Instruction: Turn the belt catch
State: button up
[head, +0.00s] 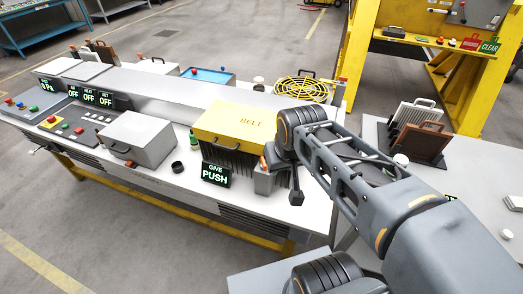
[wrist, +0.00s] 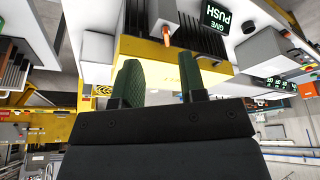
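The yellow box marked BELT (head: 240,122) has dark fins on its front and stands on the long bench. At its right front is a grey block (head: 264,182) with an orange-tipped catch lever (head: 263,164). In the wrist view the orange tip (wrist: 167,37) shows just beyond and between my fingertips, in front of the yellow cover (wrist: 150,50). My gripper (wrist: 158,62) has its two green fingers apart, with nothing visibly held. In the head view my arm reaches over the box's right end and mostly hides the fingers.
A display reading GIVE PUSH (head: 215,174) stands in front of the box, close to the catch. A grey handled box (head: 137,138) and a button panel (head: 62,124) are to the left. A yellow fan guard (head: 300,90) lies behind. A second table (head: 470,185) is at right.

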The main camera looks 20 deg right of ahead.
jog(key=w+g, duration=0.2)
jog(key=w, duration=0.7)
jog(key=g, duration=0.2)
send_over(263, 162)
notch_tip(263, 162, down, 2)
jog(key=shift+m, duration=0.3)
jog(key=f, duration=0.6)
jog(key=f+p, duration=0.1)
jog(key=f, duration=0.6)
jog(key=shift+w+d+f, duration=0.2)
jog(key=shift+f, duration=0.1)
jog(key=shift+c, duration=0.3)
grip_shut()
